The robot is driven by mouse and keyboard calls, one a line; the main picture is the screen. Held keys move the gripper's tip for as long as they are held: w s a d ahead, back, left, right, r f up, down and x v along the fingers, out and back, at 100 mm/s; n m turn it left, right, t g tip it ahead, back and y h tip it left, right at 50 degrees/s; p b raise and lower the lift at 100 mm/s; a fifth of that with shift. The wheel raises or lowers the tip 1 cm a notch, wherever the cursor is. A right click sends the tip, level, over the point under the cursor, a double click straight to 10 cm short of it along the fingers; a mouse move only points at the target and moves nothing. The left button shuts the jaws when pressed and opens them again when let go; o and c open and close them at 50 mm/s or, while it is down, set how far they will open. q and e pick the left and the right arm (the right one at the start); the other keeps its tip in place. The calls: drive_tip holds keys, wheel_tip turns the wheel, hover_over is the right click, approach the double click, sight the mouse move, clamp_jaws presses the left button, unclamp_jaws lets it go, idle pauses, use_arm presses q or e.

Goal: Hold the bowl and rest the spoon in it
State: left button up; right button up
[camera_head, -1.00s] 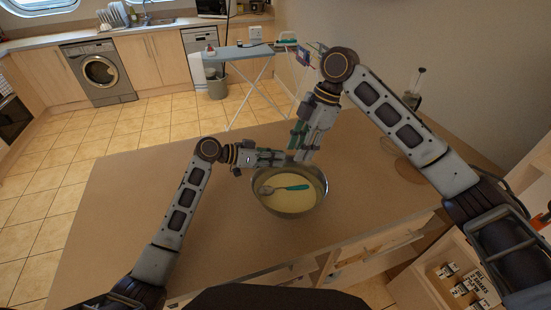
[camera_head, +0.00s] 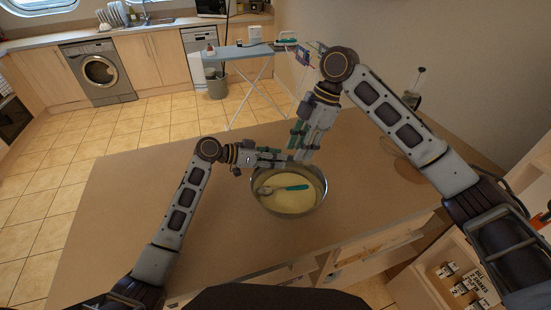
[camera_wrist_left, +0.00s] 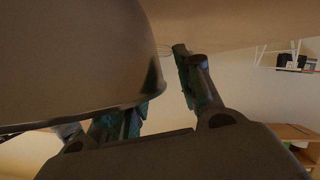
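A metal bowl (camera_head: 322,199) with a pale cream inside stands on the brown counter (camera_head: 130,215). A spoon (camera_head: 292,188) with a teal handle lies inside it, its head toward the left. My left gripper (camera_head: 288,160) is at the bowl's far left rim. In the left wrist view the bowl's side (camera_wrist_left: 70,55) fills the upper left. The left gripper's fingers (camera_wrist_left: 160,105) are apart there, one partly hidden by the bowl, with a gap between the bowl and the other finger. My right gripper (camera_head: 302,156) points down at the far rim, apart from the spoon; its fingers are too small to read.
The counter is clear to the left of the bowl. An open drawer (camera_head: 375,245) is at the front edge. An ironing board (camera_head: 240,52) and a bin (camera_head: 216,88) stand behind the counter. A dark-topped item (camera_head: 412,98) is at the right by the wall.

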use_arm(q)
drive_tip(key=shift+a+r, duration=0.1)
drive_tip(key=shift+a, duration=0.05)
drive_tip(key=v, duration=1.1)
drive_tip(key=shift+s+a+r, duration=0.15)
drive_tip(key=shift+a, duration=0.1)
idle(0.4)
wheel_tip(320, 180, up, 9)
drive_tip(key=p, duration=0.9)
drive_tip(key=shift+r+p, duration=0.6)
